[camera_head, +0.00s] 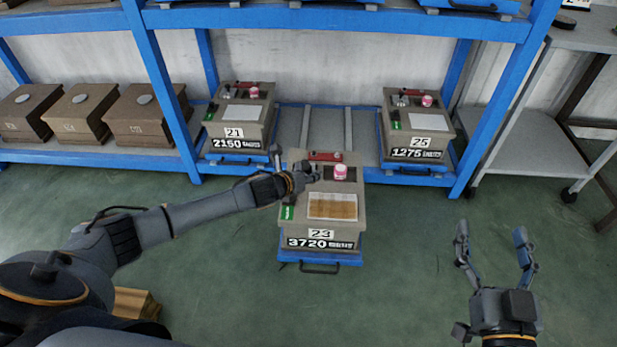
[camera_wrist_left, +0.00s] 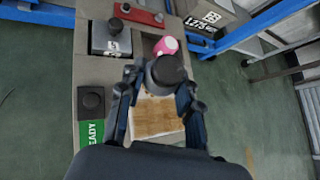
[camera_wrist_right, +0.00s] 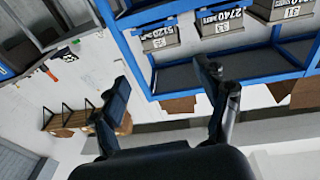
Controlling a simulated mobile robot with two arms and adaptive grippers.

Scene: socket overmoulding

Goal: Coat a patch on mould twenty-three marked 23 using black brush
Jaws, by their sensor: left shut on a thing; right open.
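Mould twenty-three (camera_head: 320,240), a grey-brown block marked 23 and 3720, stands on a blue pull-out tray in front of the rack. Its patch (camera_head: 333,207) is mostly tan-brown with a pale strip along the far edge; the left wrist view shows it (camera_wrist_left: 158,118) partly behind my fingers. My left gripper (camera_head: 297,165) is over the left far part of the mould. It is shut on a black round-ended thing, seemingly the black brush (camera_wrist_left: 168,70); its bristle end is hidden. My right gripper (camera_head: 491,232) is open and empty above the floor, right of the mould.
A pink-and-white jar (camera_head: 340,173) and a red bar (camera_head: 324,156) are on top of mould twenty-three. Mould 21 (camera_head: 238,125) and mould 25 (camera_head: 417,125) stand on the rack behind. Brown boxes (camera_head: 75,115) are at left. The green floor is clear at right.

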